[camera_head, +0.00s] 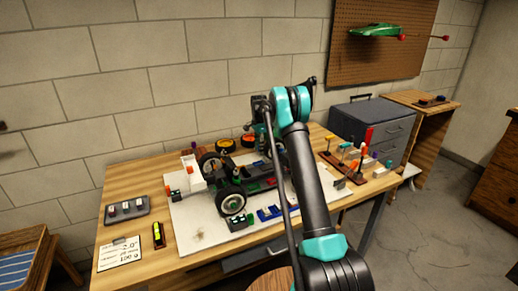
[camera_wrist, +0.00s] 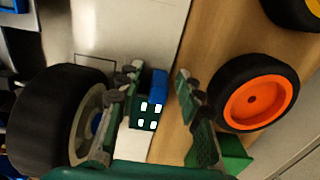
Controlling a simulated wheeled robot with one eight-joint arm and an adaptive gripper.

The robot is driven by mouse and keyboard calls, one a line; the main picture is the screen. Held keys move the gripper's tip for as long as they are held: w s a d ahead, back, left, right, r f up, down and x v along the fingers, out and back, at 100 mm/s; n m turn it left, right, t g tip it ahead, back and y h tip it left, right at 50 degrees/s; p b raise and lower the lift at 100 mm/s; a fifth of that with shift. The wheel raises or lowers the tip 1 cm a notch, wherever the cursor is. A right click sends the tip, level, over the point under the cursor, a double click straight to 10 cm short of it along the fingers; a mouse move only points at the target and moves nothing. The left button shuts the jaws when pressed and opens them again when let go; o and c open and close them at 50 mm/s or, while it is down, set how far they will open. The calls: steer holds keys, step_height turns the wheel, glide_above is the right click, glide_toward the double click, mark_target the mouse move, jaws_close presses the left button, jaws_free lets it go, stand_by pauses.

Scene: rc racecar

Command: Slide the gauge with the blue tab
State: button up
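The gauge (camera_wrist: 146,112) is a small dark block with several lit pale squares and a blue tab (camera_wrist: 159,86) along one side, in the middle of the wrist view. My gripper (camera_wrist: 157,75) is open, with one finger on each side of the gauge in that view. The left finger overlaps or lies close to the gauge's left side; a gap shows on the right. I cannot tell whether it touches. In the head view my gripper (camera_head: 262,108) is over the far side of the car, and this gauge is hidden there.
The car (camera_head: 240,180) stands on a white mat (camera_head: 200,235); its black tyre (camera_wrist: 60,120) is close left of my gripper. A loose orange-hubbed wheel (camera_wrist: 253,93) and a green block (camera_wrist: 232,154) are close right. A tool rack (camera_head: 335,165) stands right of my arm.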

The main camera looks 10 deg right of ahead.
mark_target(262, 156)
jaws_close()
steer(key=shift+s+d, duration=0.25)
steer(key=shift+s, duration=0.55)
steer(key=shift+s+d, duration=0.25)
steer(key=shift+s, duration=0.55)
